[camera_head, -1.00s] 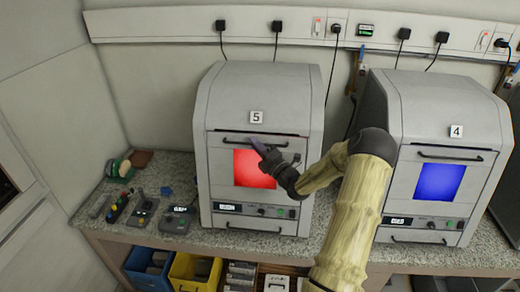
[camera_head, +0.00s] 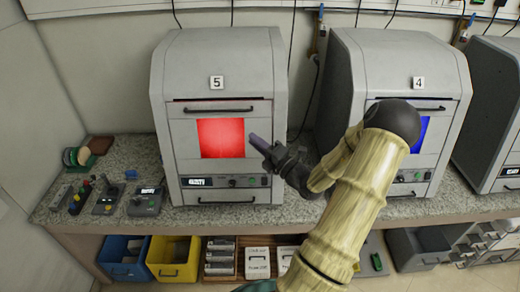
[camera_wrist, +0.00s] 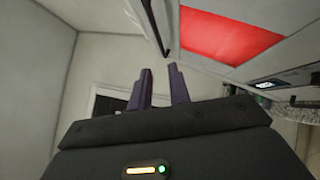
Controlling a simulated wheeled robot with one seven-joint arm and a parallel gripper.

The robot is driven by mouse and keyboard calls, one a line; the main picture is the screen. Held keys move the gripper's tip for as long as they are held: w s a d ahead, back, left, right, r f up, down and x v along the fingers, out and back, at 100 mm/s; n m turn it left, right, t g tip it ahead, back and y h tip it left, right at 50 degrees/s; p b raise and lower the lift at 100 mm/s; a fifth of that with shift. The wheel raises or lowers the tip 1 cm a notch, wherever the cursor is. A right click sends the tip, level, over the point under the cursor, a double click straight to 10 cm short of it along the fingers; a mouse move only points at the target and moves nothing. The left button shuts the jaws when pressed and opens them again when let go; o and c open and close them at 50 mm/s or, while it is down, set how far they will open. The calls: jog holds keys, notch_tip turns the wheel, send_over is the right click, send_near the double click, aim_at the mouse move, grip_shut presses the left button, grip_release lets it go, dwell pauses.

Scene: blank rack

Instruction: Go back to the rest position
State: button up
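My gripper (camera_head: 257,142) is in front of the grey machine numbered 5 (camera_head: 220,60), just right of its red window (camera_head: 221,138) in the picture. My arm reaches up from the lower right, bent at a dark elbow. In the wrist view two purple fingers of my gripper (camera_wrist: 161,82) stand apart with a gap between them and nothing held. The red window (camera_wrist: 225,35) shows at the upper right there. The door of machine 5 is shut, with its handle (camera_head: 219,110) above the window.
Machine 4 (camera_head: 415,62), with a blue window partly hidden by my arm, stands to the right. Small devices (camera_head: 146,201) lie on the speckled counter (camera_head: 125,150) at left. Blue (camera_head: 125,258) and yellow (camera_head: 172,260) bins and other boxes are below.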

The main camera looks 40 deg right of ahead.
jog(key=shift+s+f, duration=0.15)
jog(key=shift+s, duration=0.45)
